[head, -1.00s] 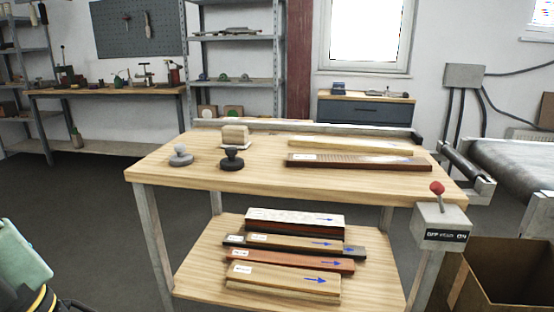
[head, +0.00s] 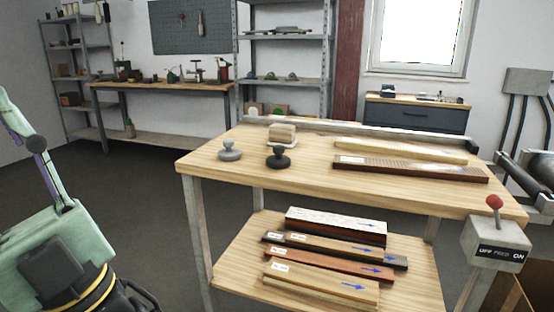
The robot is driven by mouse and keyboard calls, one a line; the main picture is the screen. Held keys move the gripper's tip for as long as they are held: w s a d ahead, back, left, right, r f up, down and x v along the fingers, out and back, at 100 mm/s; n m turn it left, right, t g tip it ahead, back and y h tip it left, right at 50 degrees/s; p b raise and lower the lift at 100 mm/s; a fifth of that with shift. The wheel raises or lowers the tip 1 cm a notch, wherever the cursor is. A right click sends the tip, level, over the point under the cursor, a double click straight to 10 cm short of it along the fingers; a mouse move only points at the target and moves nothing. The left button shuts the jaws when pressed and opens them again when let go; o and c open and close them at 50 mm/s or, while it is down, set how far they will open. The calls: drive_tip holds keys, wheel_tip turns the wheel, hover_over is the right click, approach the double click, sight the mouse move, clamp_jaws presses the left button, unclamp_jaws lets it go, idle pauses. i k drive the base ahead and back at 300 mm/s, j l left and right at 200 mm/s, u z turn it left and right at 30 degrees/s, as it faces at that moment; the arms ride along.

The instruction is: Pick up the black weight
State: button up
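The black weight (head: 279,158) is a round disc with a knob on top. It stands upright on the wooden table top (head: 300,179), toward its left part. A grey weight (head: 230,151) of the same shape stands just left of it. A tan block (head: 283,133) on a pale base sits behind the black weight. Nothing touches or covers the black weight. My gripper is not in view. Green and grey parts at the left edge are mine, well apart from the table.
Long boards (head: 410,169) lie on the right of the table top. More boards (head: 335,225) lie on the lower shelf. A switch box (head: 497,245) with a red knob stands at the right front corner. The floor left of the table is clear.

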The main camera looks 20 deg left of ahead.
sight(278, 161)
drive_tip(key=i+j+z, duration=0.15)
drive_tip(key=j, duration=0.2)
drive_tip(key=i+j+z, duration=0.1)
drive_tip(key=j, duration=0.2)
drive_tip(key=i+j+z, duration=0.15)
drive_tip(key=j, duration=0.25)
drive_tip(key=j+z, duration=0.15)
drive_tip(key=j, duration=0.2)
